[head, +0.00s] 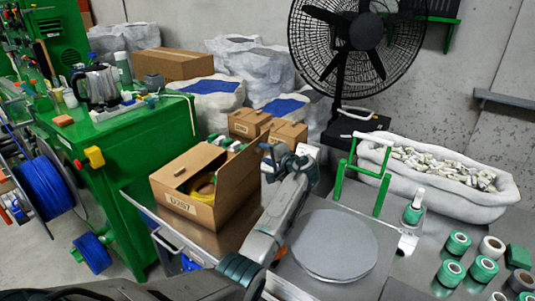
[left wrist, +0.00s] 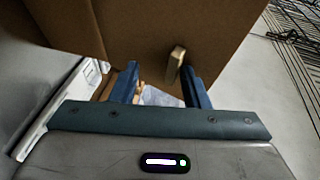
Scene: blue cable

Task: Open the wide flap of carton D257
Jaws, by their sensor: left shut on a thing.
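Carton D257 (head: 180,203) is a brown box on the metal surface, its label facing front. A yellow coil (head: 206,187) shows inside it. My left gripper (head: 288,158) is at the far upper end of the raised flap. My right gripper is not in view.
Two small cartons (head: 249,122) stand behind. A round grey plate (head: 333,245) lies right of my left arm. A green frame (head: 362,175), a white sack of parts (head: 440,178) and several green rolls (head: 458,243) are further right. A green cabinet (head: 130,150) is at left.

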